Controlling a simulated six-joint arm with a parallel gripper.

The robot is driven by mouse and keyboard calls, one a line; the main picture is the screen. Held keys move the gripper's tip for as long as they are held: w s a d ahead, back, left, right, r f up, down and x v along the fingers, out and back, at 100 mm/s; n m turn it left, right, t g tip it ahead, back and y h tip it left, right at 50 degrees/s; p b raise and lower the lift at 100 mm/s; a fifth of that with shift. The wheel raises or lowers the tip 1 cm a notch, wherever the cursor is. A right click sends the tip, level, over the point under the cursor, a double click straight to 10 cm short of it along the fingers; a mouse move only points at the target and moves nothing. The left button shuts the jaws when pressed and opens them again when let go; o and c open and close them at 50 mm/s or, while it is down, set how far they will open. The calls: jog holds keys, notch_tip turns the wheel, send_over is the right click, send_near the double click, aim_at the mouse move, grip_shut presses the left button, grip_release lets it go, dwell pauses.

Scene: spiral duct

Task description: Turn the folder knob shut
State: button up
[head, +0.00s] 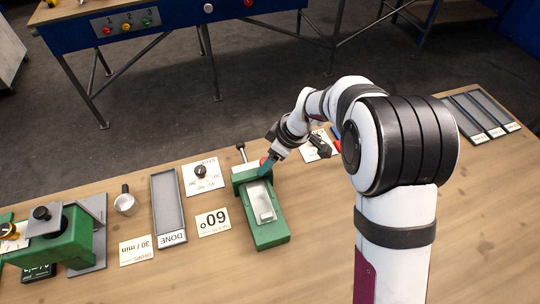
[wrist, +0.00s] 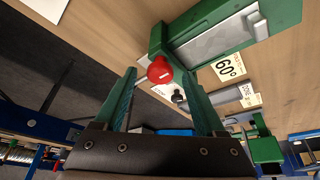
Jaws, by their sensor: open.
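The folder is a green block (head: 266,233) with a pale metal plate (head: 262,203) in its top, on the wooden bench in the head view. Its green body also shows at the top of the wrist view (wrist: 285,15). A red knob (wrist: 160,69) at the folder's end lies between my fingertips in the wrist view; in the head view it is mostly hidden behind my gripper. My gripper (head: 267,165) is open, with its two green fingers (wrist: 159,82) on either side of the knob. I cannot tell whether either finger touches it.
A lever with a dark tip (head: 240,147) stands at the folder's back. Left are a 60° card (head: 213,222), a black knob on a white card (head: 200,171), the DONE tray (head: 167,200), a cup (head: 125,203) and another green machine (head: 65,240). Slotted trays (head: 480,115) lie far right.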

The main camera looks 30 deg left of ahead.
jog(key=shift+a+f, duration=0.1)
jog(key=shift+f, duration=0.15)
jog(key=shift+c, duration=0.3)
grip_shut()
